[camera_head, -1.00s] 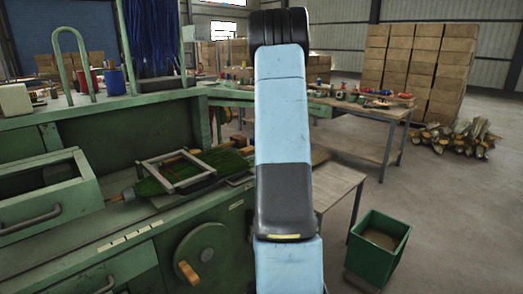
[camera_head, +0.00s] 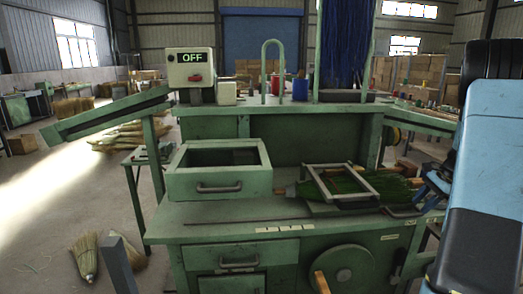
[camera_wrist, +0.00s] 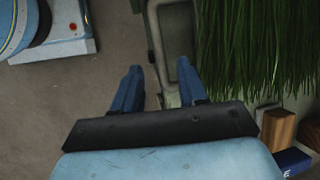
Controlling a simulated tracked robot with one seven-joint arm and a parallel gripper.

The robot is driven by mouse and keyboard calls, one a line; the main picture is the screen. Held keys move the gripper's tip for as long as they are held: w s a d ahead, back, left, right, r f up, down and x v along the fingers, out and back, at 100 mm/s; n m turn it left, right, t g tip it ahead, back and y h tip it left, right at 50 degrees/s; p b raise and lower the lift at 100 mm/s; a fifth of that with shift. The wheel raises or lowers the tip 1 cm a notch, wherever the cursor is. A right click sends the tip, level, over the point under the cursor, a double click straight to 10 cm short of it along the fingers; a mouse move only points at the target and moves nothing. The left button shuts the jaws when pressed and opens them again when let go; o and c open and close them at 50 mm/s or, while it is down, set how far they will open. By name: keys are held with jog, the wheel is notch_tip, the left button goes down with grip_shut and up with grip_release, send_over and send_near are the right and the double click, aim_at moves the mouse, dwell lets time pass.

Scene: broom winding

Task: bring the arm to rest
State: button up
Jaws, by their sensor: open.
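My arm (camera_head: 490,160) hangs down the right edge of the head view, its lower part cut off by the picture. My gripper (camera_wrist: 160,88) shows in the wrist view with two blue fingers spread apart and nothing held. A grey-green metal bar shows behind and between the fingers; I cannot tell how far below it lies. In the head view, blue parts at the gripper end (camera_head: 433,188) show beside the right end of the green bench (camera_head: 210,228), close to the bristles.
Green bristles (camera_head: 395,188) lie under a square metal frame (camera_head: 317,183) on the bench; bristles also fill the wrist view's upper right (camera_wrist: 255,45). An open drawer-like box (camera_head: 218,184), a handwheel (camera_head: 345,275) and an OFF switch box (camera_head: 191,68) are nearby.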

aim_at(412, 214)
jog(key=shift+x, duration=2.1)
